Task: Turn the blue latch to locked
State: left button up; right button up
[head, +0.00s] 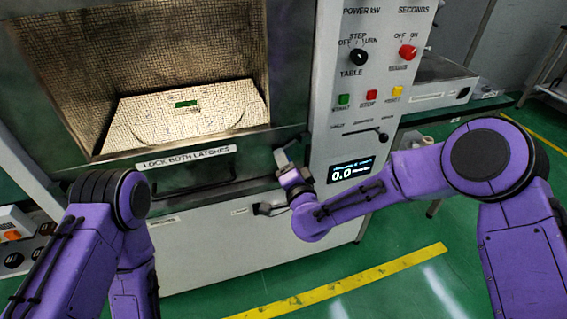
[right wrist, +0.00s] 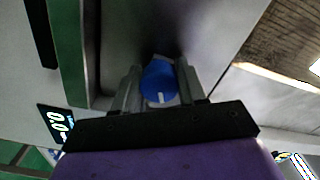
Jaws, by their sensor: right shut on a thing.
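The blue latch (right wrist: 158,80) shows in the right wrist view as a round blue knob with a short white mark on its lower part. My right gripper (right wrist: 157,92) is shut on it, one finger on each side. In the head view my right gripper (head: 283,158) is at the right side of the microwave generator's front, just left of the control panel. I cannot make out the latch there. My left arm is at the lower left of the head view, and its gripper is out of view.
The microwave chamber (head: 180,60) is visible above a "LOCK BOTH LATCHES" label (head: 187,157). A control panel (head: 375,70) with knobs, coloured buttons and a 0.0 display (head: 357,170) stands close to my right forearm. Green floor with a yellow stripe (head: 350,282) is clear in front.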

dwell(0.5)
jog(key=o, duration=1)
jog(key=shift+o, duration=0.2)
jog(key=b+v, duration=0.1)
jog(key=v, duration=0.9)
jog(key=shift+s+d+b, duration=0.15)
jog(key=shift+s+b, duration=0.15)
jog(key=shift+b, duration=0.1)
